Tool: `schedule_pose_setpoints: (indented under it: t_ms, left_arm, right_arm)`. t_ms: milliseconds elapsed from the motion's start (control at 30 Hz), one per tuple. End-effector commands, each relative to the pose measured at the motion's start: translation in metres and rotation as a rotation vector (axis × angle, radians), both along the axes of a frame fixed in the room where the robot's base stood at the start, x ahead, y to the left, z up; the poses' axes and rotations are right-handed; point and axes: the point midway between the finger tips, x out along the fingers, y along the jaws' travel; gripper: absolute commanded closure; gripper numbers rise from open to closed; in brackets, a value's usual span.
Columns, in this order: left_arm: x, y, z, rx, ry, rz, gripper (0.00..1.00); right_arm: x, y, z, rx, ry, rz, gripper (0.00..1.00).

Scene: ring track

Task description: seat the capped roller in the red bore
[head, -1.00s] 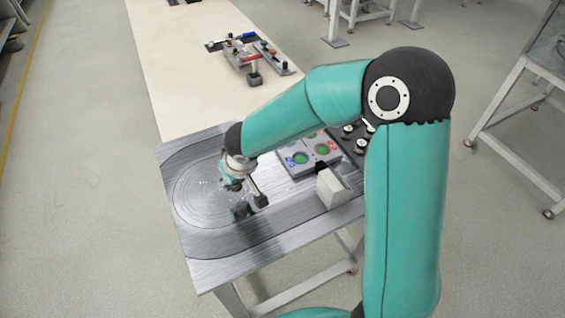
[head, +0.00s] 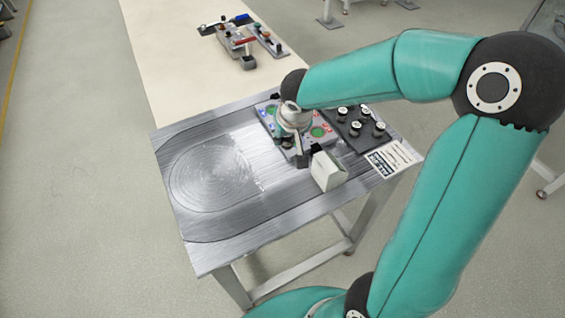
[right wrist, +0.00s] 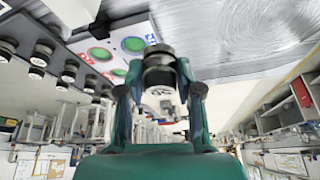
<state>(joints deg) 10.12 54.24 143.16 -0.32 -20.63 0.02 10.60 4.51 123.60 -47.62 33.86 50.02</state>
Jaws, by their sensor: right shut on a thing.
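My right gripper (head: 301,157) hangs over the near side of the grey bore block (head: 331,139). In the right wrist view its fingers (right wrist: 160,88) are shut on a dark-capped roller (right wrist: 159,60) with a paler lower body. The roller appears apart from the block, which lies beyond it to the left (right wrist: 118,24). The block has green round bores, with red marks beside one (right wrist: 99,54) and blue marks beside another (right wrist: 133,44). In the head view the wrist hides part of the block and most of the roller. My left gripper is out of view.
A dark tray (head: 352,138) with several white-topped rollers stands right of the block. A pale angled box (head: 327,171) stands close by the gripper. The oval track surface (head: 205,180) at left is clear. Tools (head: 243,40) lie on the far bench.

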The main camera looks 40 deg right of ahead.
Motion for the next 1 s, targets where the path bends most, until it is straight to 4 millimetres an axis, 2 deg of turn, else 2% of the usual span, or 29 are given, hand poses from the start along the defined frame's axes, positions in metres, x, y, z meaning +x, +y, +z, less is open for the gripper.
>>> schedule_pose_setpoints:
  t_ms: [33,100,233,467,700,1000]
  left_arm:
    - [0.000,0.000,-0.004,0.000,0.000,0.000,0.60]
    - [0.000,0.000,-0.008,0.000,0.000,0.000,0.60]
    - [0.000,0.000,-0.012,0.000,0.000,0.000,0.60]
    - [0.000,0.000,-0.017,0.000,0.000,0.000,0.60]
    - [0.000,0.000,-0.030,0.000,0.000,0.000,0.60]
    - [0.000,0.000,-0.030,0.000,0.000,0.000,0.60]
  right_arm:
    - [-0.001,0.000,-0.018,0.000,0.007,0.001,1.00]
    - [-0.001,0.000,-0.035,0.000,0.004,0.001,1.00]
    - [0.000,0.000,-0.056,0.002,0.002,0.001,1.00]
    - [0.000,0.000,-0.071,0.000,0.000,0.001,1.00]
    - [0.000,0.000,-0.104,-0.001,0.000,0.002,1.00]
    - [0.001,0.000,-0.106,0.000,-0.003,0.002,1.00]
